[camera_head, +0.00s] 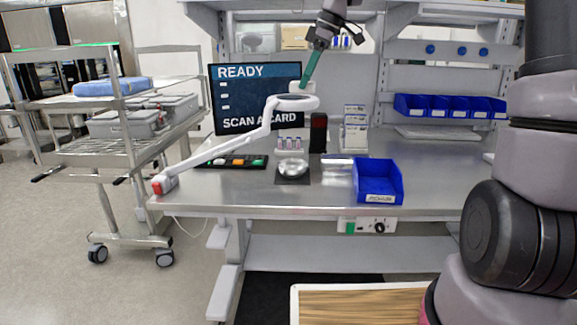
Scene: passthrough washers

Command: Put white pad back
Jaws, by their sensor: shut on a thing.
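My gripper (318,42) is high above the bench, in front of the rear shelf, tilted downward. It is shut on the upper end of a slim green bar (308,68), which hangs down and slightly left. A small white block (301,87) shows at the bar's lower end, just above the ring-shaped head of a white lamp (292,103). I cannot tell whether this block is the white pad, joined to the bar, or part of the lamp. A flat whitish piece (338,160) lies on the bench left of the blue bin (378,184).
The lamp's white arm (220,150) crosses the bench's left side. A silver bowl (292,168) sits on a dark mat. A black-and-red device (318,133) and a monitor (256,95) stand behind. The bench (450,180) is clear right of the bin. A cart (120,150) stands left.

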